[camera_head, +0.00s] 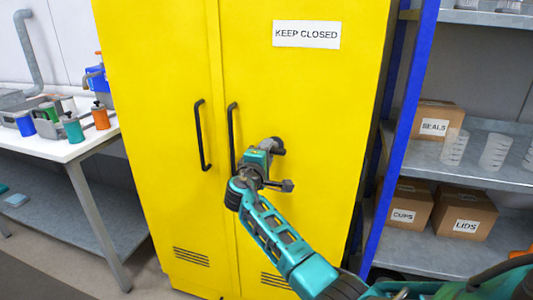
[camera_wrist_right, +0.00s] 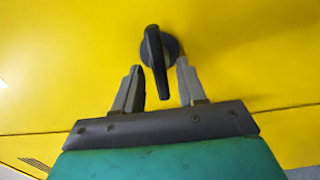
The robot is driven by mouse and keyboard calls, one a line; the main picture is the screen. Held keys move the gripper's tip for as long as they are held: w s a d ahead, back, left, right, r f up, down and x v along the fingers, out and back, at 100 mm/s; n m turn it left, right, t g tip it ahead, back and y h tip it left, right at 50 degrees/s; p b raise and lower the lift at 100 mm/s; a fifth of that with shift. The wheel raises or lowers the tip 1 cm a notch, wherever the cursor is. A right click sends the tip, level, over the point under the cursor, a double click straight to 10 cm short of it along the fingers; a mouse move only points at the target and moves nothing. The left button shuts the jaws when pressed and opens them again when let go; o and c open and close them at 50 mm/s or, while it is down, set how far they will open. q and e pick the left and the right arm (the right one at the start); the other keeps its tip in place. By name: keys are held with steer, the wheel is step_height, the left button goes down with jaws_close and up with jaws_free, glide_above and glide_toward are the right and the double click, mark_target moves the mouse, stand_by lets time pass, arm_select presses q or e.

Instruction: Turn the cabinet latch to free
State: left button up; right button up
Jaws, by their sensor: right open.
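The cabinet latch (camera_wrist_right: 157,62) is a dark turning handle with a long grip bar on a round base, on the yellow cabinet door. In the wrist view its bar points down between the fingers of my right gripper (camera_wrist_right: 160,72), slightly tilted. The gripper is open, one finger on each side of the bar; I cannot tell whether either touches. In the head view my right gripper (camera_head: 268,148) is at the right door of the yellow cabinet (camera_head: 310,110), and it partly hides the latch (camera_head: 279,146). My left gripper is not in view.
Two black door handles (camera_head: 202,135) (camera_head: 232,138) stand left of the latch. A "KEEP CLOSED" sign (camera_head: 306,34) is above. A table (camera_head: 75,148) with colored containers is at left. A shelf (camera_head: 468,178) with boxes and clear cups is at right, behind a blue post (camera_head: 405,130).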

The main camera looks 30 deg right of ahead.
steer(key=shift+a, duration=0.1)
steer(key=v, duration=1.2)
steer(key=shift+s+a, duration=0.25)
steer(key=shift+a, duration=0.05)
